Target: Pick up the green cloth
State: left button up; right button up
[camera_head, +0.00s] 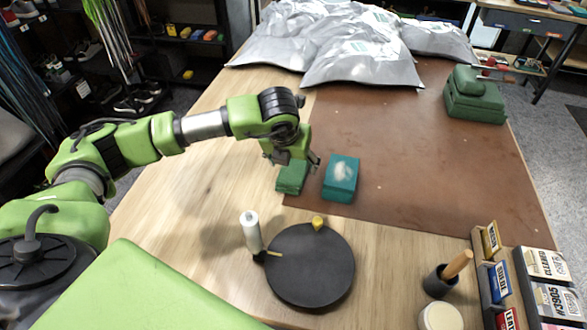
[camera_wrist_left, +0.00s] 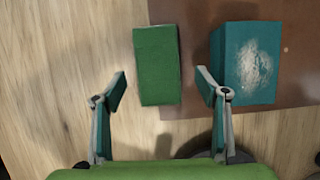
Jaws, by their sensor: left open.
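A small folded green cloth (camera_head: 291,178) lies on the wooden table at the left edge of the brown mat. It also shows in the left wrist view (camera_wrist_left: 157,65) as an upright rectangle. My left gripper (camera_head: 292,160) is over the cloth, pointing down, and hides part of its far end in the head view. In the left wrist view my left gripper (camera_wrist_left: 162,82) is open, with one finger to each side of the cloth and gaps between. Nothing is held. My right gripper is not in view.
A teal block (camera_head: 341,180) with a white patch sits close to the cloth's right, also in the left wrist view (camera_wrist_left: 246,62). A black round disc (camera_head: 310,270) and a white bottle (camera_head: 251,232) are nearer. A dark green stack (camera_head: 474,97) stands at right; grey bags (camera_head: 350,45) lie behind.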

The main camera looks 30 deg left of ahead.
aim_at(293, 168)
pick_arm(q)
jog(key=p+x, duration=0.1)
jog(key=x, duration=0.2)
jog(key=shift+a+f, duration=0.15)
jog(key=shift+a, duration=0.05)
jog(key=shift+f, duration=0.2)
jog(key=c, duration=1.2)
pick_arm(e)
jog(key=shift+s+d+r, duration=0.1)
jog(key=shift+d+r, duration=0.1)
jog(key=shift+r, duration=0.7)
pick_arm(q)
jog(key=shift+r, duration=0.2)
